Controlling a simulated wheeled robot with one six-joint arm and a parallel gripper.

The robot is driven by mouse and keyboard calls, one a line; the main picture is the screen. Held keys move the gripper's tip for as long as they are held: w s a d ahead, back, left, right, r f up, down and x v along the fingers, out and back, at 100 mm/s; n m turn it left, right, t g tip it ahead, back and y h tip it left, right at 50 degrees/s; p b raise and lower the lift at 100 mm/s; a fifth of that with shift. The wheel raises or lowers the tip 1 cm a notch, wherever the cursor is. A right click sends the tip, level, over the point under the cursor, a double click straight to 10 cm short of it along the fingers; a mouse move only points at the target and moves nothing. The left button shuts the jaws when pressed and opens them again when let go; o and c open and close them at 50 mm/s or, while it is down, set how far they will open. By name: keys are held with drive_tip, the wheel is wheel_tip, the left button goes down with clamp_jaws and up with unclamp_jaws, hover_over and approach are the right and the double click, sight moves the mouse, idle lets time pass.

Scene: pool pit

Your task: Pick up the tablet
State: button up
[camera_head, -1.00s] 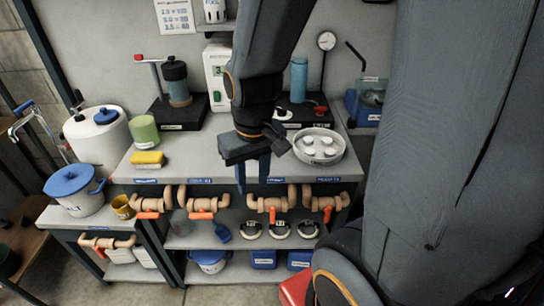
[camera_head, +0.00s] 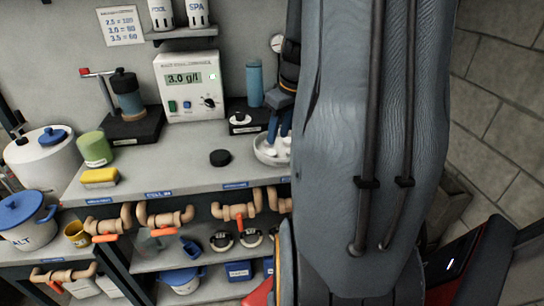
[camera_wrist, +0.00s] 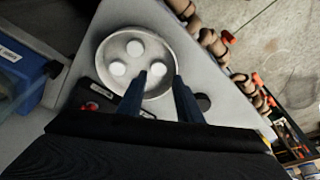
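Several round white tablets lie in a shallow metal dish (camera_wrist: 103,52) on the counter. In the head view my gripper (camera_head: 279,132) stands at the dish (camera_head: 260,157), which my arm partly covers. I cannot tell whether a finger touches a tablet.
A black disc (camera_head: 220,158) lies on the counter left of the dish. Behind stand a white meter (camera_head: 188,88) reading 3.0 g/l and a blue bottle (camera_head: 254,82). Pipes with orange handles (camera_head: 237,212) run along the front edge. The counter's middle is mostly clear.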

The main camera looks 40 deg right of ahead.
sight(272, 152)
drive_tip(key=shift+w+p+x, duration=0.15)
drive_tip(key=shift+p+x, duration=0.3)
drive_tip(key=shift+x, duration=1.5)
drive_tip(key=shift+w+p+x, duration=0.15)
drive_tip(key=shift+p+x, duration=0.3)
drive_tip(key=shift+x, duration=1.45)
drive_tip(key=shift+d, duration=0.1)
drive_tip(key=c, duration=0.7)
